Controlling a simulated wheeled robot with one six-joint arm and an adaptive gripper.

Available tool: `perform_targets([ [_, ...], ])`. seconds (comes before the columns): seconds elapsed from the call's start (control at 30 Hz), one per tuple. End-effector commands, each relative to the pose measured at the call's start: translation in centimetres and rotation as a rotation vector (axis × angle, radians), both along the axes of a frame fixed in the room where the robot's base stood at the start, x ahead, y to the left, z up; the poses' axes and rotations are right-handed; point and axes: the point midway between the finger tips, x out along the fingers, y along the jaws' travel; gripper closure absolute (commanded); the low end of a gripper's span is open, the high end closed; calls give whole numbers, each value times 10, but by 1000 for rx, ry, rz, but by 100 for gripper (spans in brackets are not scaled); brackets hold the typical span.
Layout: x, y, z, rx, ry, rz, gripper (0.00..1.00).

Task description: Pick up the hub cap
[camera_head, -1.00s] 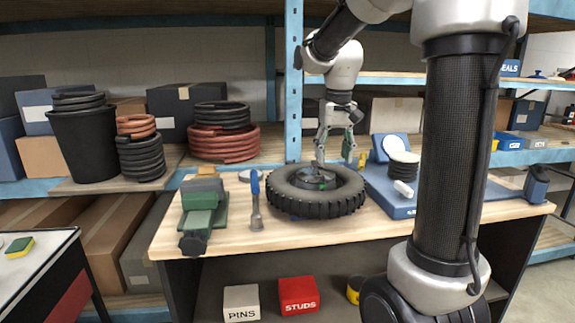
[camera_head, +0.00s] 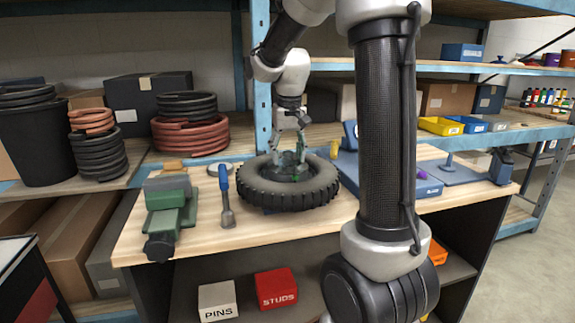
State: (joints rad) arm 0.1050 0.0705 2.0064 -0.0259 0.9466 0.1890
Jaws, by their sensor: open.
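A black knobbly tyre (camera_head: 262,196) lies flat on the wooden workbench (camera_head: 265,228). A dark grey round piece, perhaps the hub cap, sits in its middle (camera_head: 287,172), with a small green spot on it. It is small and partly hidden by the fingers and the tyre wall. My gripper (camera_head: 289,160) points down over the tyre's middle, its fingers apart around or just above that piece. I cannot tell whether they touch it. A pale round disc (camera_head: 216,168) lies on the bench behind and left of the tyre, partly hidden.
A blue stand (camera_head: 430,187) is to the right, partly behind my arm. Coiled hoses (camera_head: 190,135) and a blue shelf post (camera_head: 262,90) are behind. The bench front is clear.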

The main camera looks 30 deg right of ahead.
Motion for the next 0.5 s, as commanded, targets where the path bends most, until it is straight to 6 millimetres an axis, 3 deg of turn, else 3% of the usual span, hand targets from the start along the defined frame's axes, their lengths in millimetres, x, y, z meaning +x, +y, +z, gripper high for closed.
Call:
perform_targets([
  [0.17,0,0,0,0,-1,0,44],
  [0.47,0,0,0,0,0,0,97],
  [0.5,0,0,-1,0,0,0,98],
])
